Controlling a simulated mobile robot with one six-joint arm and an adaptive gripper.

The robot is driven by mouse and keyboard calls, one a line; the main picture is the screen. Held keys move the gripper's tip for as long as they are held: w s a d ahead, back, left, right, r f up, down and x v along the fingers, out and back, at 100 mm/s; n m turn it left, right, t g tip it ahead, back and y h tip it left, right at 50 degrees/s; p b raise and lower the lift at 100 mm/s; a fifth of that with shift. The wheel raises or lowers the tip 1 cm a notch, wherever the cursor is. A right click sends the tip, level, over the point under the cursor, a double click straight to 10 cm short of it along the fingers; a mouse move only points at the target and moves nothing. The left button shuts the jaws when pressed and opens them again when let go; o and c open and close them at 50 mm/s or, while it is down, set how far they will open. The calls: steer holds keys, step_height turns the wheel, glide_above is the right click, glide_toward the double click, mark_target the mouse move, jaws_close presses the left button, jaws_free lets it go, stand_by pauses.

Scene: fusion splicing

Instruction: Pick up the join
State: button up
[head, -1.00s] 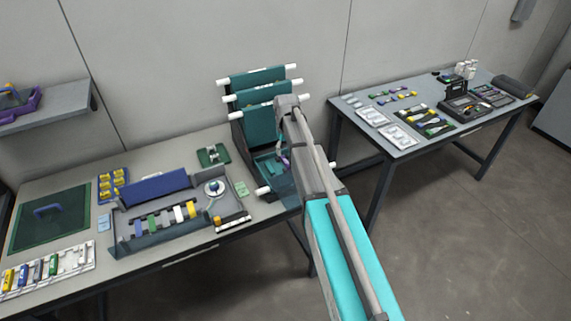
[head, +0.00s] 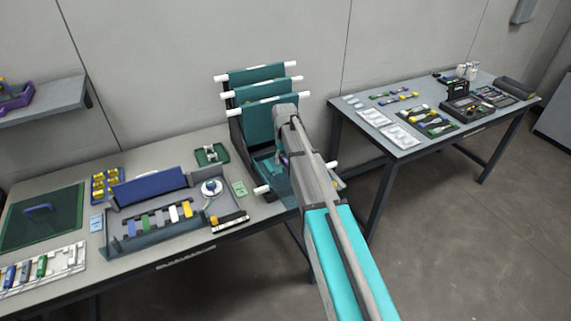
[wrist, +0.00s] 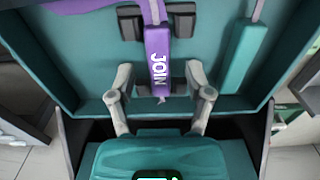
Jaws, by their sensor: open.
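The join is a purple block with white JOIN lettering (wrist: 158,60). In the wrist view it lies on the teal tray (wrist: 85,75), held near its upper end between dark blocks. A purple strand runs up from it and a thin pale strand hangs from its lower end. My gripper (wrist: 160,76) is open, one finger on each side of the join's lower part, with a gap on both sides. I cannot tell how high the fingertips are above the tray. In the head view a small bit of purple (head: 283,159) shows beside my arm, which hides most of the gripper.
A teal bar (wrist: 243,57) lies to the right of the join in the wrist view. Upright teal panels with white rods (head: 258,122) rise behind my arm. A grey open box with coloured pieces (head: 120,243) stands to the left. A second table (head: 400,150) stands to the right.

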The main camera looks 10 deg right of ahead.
mark_target(285, 159)
stand_by(0.4)
jaws_close()
steer(key=shift+r, duration=0.15)
step_height(285, 159, up, 3)
steer(key=p, duration=0.3)
steer(key=s+r+p, duration=0.9)
steer(key=s+p, duration=0.1)
steer(key=s, duration=0.4)
steer(key=shift+r, duration=0.35)
stand_by(0.3)
